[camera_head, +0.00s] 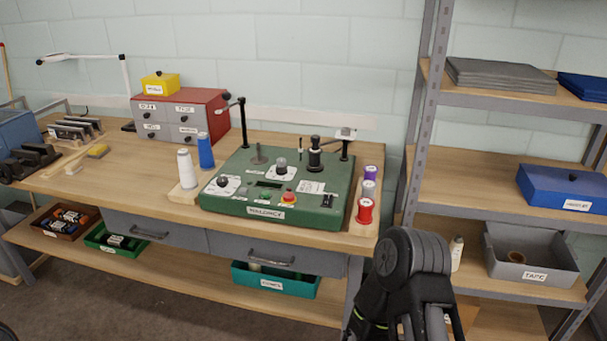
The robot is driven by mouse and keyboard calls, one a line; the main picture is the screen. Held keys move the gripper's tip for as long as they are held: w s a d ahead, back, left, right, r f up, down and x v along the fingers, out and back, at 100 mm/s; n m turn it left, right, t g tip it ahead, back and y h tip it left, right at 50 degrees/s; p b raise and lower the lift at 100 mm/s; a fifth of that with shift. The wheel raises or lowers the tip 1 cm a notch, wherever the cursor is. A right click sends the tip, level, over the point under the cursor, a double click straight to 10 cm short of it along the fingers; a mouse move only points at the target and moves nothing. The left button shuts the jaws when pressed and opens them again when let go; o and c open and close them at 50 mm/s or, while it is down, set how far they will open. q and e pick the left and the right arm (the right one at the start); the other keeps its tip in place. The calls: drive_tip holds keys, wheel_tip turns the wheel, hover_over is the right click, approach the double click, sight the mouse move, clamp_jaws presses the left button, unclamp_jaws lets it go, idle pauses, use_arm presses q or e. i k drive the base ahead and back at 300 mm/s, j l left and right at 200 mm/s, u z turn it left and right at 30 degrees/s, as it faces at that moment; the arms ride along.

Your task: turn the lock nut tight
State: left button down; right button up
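A green winding machine (330,212) with a name label on its front stands on the wooden workbench. A black cylindrical post (315,152) with a wider collar rises at the back right. I cannot tell which of these small parts is the lock nut. Part of my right arm shows at the lower right, in front of the bench's right end, but neither gripper is in view.
A red drawer cabinet (184,112) is behind at left. A grey metal shelf (425,120) rises at right. Bench wood (130,175) is clear left of the cones.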

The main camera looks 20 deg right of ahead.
sight(346, 132)
drive_tip(key=z, duration=1.55)
drive_tip(key=i, duration=0.7)
